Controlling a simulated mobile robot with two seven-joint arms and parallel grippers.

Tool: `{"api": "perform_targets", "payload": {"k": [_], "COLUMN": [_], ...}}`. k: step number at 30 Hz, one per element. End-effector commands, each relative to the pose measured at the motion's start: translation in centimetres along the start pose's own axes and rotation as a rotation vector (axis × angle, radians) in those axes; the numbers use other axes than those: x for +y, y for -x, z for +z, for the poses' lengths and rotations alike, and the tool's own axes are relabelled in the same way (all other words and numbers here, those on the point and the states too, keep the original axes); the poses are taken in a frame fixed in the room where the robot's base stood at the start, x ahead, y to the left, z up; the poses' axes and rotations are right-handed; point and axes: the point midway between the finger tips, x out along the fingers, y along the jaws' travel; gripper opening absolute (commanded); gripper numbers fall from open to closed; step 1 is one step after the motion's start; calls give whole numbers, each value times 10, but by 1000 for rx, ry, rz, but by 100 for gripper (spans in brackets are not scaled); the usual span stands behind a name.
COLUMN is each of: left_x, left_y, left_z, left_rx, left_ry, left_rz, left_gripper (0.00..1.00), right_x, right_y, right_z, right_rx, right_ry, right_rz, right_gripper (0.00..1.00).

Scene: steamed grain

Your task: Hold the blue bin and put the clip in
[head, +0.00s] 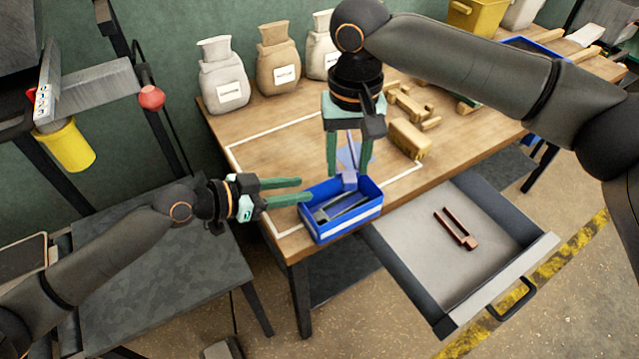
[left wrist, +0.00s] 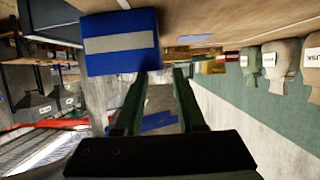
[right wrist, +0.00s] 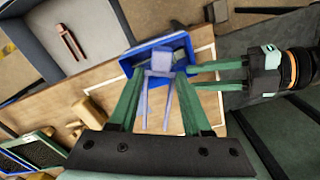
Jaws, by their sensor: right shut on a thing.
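The blue bin (head: 366,213) stands at the front edge of the wooden table, with grey and dark long pieces inside. My left gripper (head: 300,190) is open at the bin's left side, its fingers spread and close to the wall; contact is unclear. In the left wrist view the bin (left wrist: 120,30) shows at the fingertips. My right gripper (head: 348,172) points down over the bin, shut on a pale blue-violet clip (head: 349,181). In the right wrist view the clip (right wrist: 163,58) has its block end over the bin and its prongs between my fingers.
An open grey drawer (head: 420,223) juts out right of the bin, with a red-brown clip (head: 459,232) inside. Wooden blocks (head: 410,138) lie behind on the table. Several sacks (head: 278,62) stand along the back. The table left of the right gripper is clear.

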Motion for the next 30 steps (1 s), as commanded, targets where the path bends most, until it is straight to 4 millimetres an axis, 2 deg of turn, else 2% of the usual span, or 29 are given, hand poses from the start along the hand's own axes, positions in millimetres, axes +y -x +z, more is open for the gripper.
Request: {"api": "perform_targets", "payload": {"k": [6, 13, 18, 27, 30], "left_x": [0, -1, 0, 0, 0], "left_y": [-43, -75, -85, -87, -86], "left_z": [-1, 0, 0, 0, 0], "left_rx": [2, 0, -1, -1, -1], "left_ry": [3, 3, 1, 1, 1], "left_rz": [0, -1, -1, -1, -1], "left_gripper": [39, 39, 39, 39, 28], "right_x": [0, 0, 0, 0, 0], "right_y": [0, 0, 0, 0, 0], "right_z": [0, 0, 0, 0, 0], "right_rx": [0, 0, 0, 0, 0], "right_ry": [0, 0, 0, 0, 0], "right_rz": [0, 0, 0, 0, 0], "right_gripper": [0, 0, 0, 0, 0]}}
